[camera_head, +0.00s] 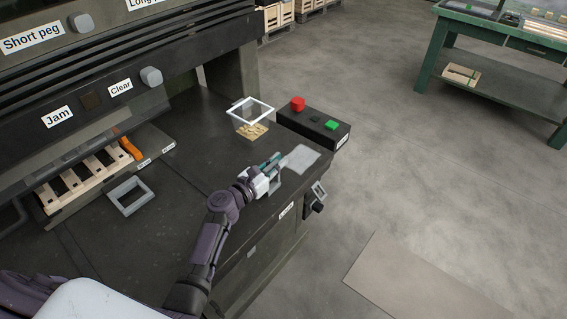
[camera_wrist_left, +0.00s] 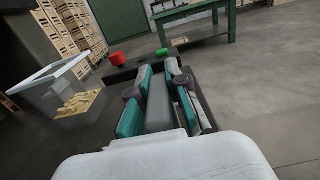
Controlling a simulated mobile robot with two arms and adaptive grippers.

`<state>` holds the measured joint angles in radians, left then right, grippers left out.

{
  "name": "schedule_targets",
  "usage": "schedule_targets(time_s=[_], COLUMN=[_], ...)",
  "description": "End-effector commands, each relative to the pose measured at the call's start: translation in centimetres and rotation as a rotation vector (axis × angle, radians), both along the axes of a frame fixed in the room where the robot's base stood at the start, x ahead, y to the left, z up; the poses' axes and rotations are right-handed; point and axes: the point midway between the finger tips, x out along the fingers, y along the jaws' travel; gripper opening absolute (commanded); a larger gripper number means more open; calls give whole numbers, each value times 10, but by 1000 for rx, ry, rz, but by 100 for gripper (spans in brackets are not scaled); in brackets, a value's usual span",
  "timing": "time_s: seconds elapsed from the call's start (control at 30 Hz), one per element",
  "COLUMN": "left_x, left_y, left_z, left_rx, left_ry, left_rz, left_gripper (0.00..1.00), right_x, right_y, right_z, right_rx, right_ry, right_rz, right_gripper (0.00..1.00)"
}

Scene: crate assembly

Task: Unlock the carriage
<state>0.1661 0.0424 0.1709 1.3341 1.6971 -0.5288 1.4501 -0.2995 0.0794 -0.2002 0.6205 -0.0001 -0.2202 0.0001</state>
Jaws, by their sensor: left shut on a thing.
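A carriage with pale wooden slats (camera_head: 85,180) sits in the press opening at the left. An orange lever (camera_head: 130,148) stands at its right end; I cannot tell whether it is locked. My left gripper (camera_head: 273,165) is over the right part of the dark bench, well to the right of the lever. The far end of this piece is hard to make out. My right gripper is not in view.
A clear bin of wood bits (camera_head: 252,130) and a black box with red and green buttons (camera_head: 313,125) stand beyond my gripper. A grey frame (camera_head: 130,195) lies on the bench.

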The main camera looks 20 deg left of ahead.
Motion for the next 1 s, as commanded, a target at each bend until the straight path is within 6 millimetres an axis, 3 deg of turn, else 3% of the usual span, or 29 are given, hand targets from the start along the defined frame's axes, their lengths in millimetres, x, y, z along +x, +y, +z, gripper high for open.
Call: schedule_targets(time_s=[0.2,1.0], left_x=[5,9], left_y=[14,29], left_z=[-1,-4], left_rx=[-135,-118], left_ry=[49,46], left_rz=[3,13], left_gripper=[0,0], right_x=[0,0], right_y=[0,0], right_z=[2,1], right_rx=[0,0], right_ry=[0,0], right_rz=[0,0], right_gripper=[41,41])
